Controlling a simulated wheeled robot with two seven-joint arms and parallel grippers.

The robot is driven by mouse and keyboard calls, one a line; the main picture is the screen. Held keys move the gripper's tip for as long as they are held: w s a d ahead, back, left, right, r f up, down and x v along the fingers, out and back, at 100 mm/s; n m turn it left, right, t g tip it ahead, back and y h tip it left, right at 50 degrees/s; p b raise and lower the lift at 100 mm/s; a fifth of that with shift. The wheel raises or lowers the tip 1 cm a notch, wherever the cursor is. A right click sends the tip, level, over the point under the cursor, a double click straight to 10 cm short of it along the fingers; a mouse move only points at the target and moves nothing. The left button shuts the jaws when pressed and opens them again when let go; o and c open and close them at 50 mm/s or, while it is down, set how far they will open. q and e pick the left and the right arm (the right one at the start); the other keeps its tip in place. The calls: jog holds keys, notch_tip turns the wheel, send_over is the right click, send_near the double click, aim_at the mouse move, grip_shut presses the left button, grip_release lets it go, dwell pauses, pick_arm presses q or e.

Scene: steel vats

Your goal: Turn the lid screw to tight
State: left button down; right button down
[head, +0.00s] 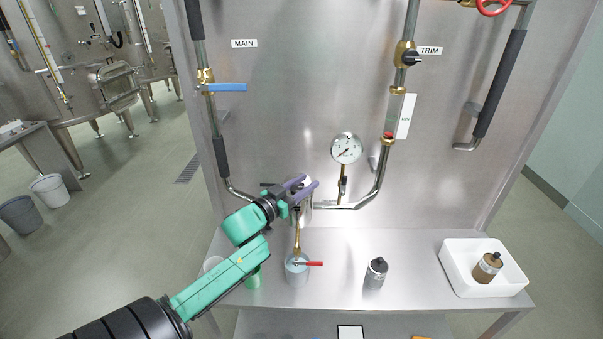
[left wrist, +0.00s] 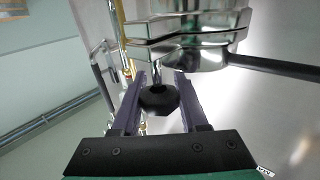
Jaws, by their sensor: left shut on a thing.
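My left gripper (head: 303,190) reaches to the steel filter housing on the pipework, low on the panel. Its purple fingers, shown in the left wrist view (left wrist: 158,100), are shut on a black knob (left wrist: 158,98), which looks like the lid screw. The knob sits just below the steel lid and clamp (left wrist: 190,40) in that view. In the head view my gripper and wrist hide the knob and most of the housing. How tight the screw is cannot be told. My right gripper is not in view.
A pressure gauge (head: 346,148) stands right of my gripper. A red-handled valve (head: 312,263) hangs below, over a beaker (head: 295,276). A blue lever (head: 228,87) is above.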

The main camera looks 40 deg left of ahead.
pick_arm(q)
jog(key=m+h, duration=0.1)
jog(key=h, duration=0.2)
jog(key=shift+d+m, duration=0.25)
jog(key=shift+m, duration=0.15)
jog(key=m+g+h+b, duration=0.2)
jog(key=h+b, duration=0.1)
jog(key=b, duration=0.4)
jog(key=d+m+g+h+b, duration=0.1)
jog(key=m+g+h+b, duration=0.1)
jog(key=b, duration=0.5)
jog(key=s+m+g+h+b, duration=0.1)
jog(key=m+g+h+b, duration=0.1)
jog(key=b, duration=0.4)
jog(key=shift+d+m+h+b, duration=0.2)
jog(key=shift+m+h, duration=0.15)
jog(key=shift+h, duration=0.35)
jog(key=shift+d+m+h+b, duration=0.1)
jog(key=shift+m+h+b, duration=0.2)
jog(key=shift+h, duration=0.4)
jog(key=shift+c, duration=2.1)
grip_release()
